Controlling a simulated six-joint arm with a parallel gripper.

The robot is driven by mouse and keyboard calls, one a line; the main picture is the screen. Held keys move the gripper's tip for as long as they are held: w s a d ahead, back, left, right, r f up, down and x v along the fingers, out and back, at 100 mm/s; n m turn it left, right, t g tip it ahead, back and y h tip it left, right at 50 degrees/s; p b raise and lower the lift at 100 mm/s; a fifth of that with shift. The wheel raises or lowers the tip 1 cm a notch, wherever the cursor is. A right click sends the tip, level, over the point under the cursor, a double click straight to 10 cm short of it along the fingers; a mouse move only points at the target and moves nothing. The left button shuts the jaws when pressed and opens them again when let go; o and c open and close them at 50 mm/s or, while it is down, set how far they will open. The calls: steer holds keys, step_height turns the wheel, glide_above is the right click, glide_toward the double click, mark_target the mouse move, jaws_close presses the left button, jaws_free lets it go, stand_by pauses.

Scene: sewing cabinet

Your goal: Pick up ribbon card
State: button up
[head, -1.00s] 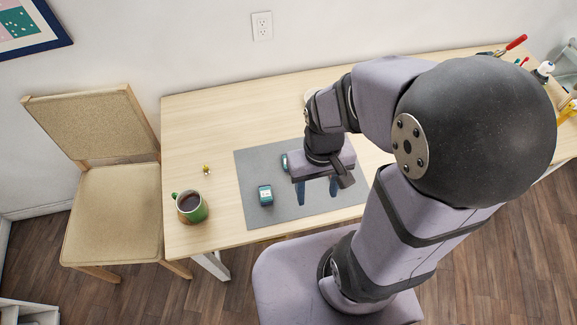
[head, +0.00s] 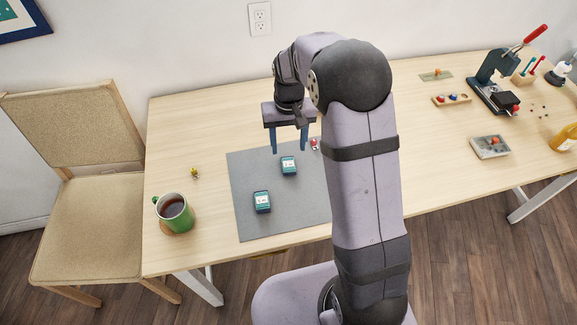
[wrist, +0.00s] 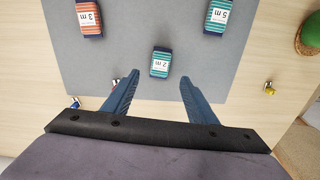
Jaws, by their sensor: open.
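Ribbon cards with white labels lie on a grey mat (head: 250,222). One teal striped card marked 2 m (wrist: 160,62) lies just beyond my fingertips; it also shows in the head view (head: 289,166). A second teal striped card, marked 5 m (wrist: 218,17), lies nearer the mat's front left in the head view (head: 262,202). A red striped card marked 3 m (wrist: 88,18) is hidden by my arm in the head view. My gripper (head: 289,150) is open and empty, near the mat's back edge, with its fingers spread in the wrist view (wrist: 159,78).
A green mug (head: 174,212) stands on a coaster at the table's left, with a small yellow item (head: 195,173) behind it. A small red and white item (head: 314,144) is by the mat's back edge. A press (head: 495,80) and a grey tray (head: 490,147) are right.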

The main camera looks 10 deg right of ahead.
mark_target(289, 163)
steer(key=shift+s+f, duration=0.35)
steer(key=shift+w+f+p, duration=0.2)
steer(key=shift+f+p, duration=0.85)
steer(key=shift+f, duration=2.4)
steer(key=c, duration=1.1)
steer(key=shift+r, duration=0.1)
step_height(289, 163, up, 10)
steer(key=b, duration=0.1)
steer(key=shift+b, duration=0.4)
